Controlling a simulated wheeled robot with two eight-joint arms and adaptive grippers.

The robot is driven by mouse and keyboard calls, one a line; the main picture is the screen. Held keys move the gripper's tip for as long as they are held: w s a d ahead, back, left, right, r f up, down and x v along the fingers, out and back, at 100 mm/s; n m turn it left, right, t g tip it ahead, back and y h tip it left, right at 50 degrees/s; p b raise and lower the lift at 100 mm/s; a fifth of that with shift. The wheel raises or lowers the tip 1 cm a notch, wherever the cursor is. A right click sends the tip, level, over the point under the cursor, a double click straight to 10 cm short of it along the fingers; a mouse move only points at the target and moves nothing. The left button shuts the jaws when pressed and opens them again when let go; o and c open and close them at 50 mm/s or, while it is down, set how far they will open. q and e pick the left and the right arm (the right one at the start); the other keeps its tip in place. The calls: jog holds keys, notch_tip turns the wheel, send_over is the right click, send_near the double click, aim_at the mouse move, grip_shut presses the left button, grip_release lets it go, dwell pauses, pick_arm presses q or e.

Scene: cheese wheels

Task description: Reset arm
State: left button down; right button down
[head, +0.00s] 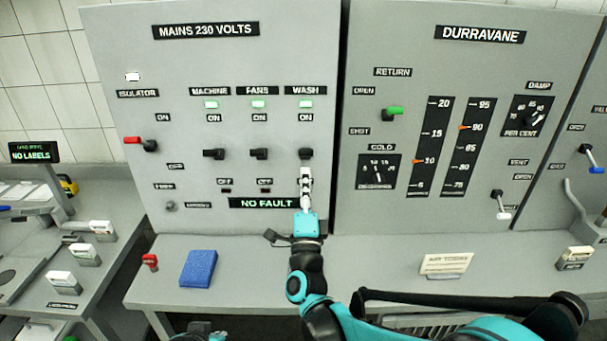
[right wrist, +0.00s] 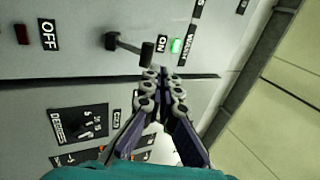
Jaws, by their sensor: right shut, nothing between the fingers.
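My right gripper (head: 306,178) is shut and empty, pointing up in front of the mains panel (head: 215,60). Its tips are just below the black wash switch (head: 306,153). In the right wrist view the shut fingers (right wrist: 165,78) end close to the wash switch lever (right wrist: 146,52); I cannot tell whether they touch. The wash lamp (head: 306,104) is lit green, as it also shows in the right wrist view (right wrist: 177,46). The display (head: 265,203) reads NO FAULT. My left gripper's fingers are not in view.
The machine switch (head: 214,154), fans switch (head: 260,154) and red-handled isolator (head: 133,140) are on the same panel. The Durravane panel (head: 430,75) with a green lever (head: 395,111) is to the right.

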jog(key=r+v, duration=0.1)
jog(key=v, duration=0.7)
jog(key=s+d+f+n+g, duration=1.6)
jog(key=s+d+f+n, duration=0.1)
jog(key=s+f+n, duration=0.1)
jog(key=shift+s+d+f+p, duration=0.2)
jog(key=shift+s+p, duration=0.2)
jog(key=shift+s, duration=0.15)
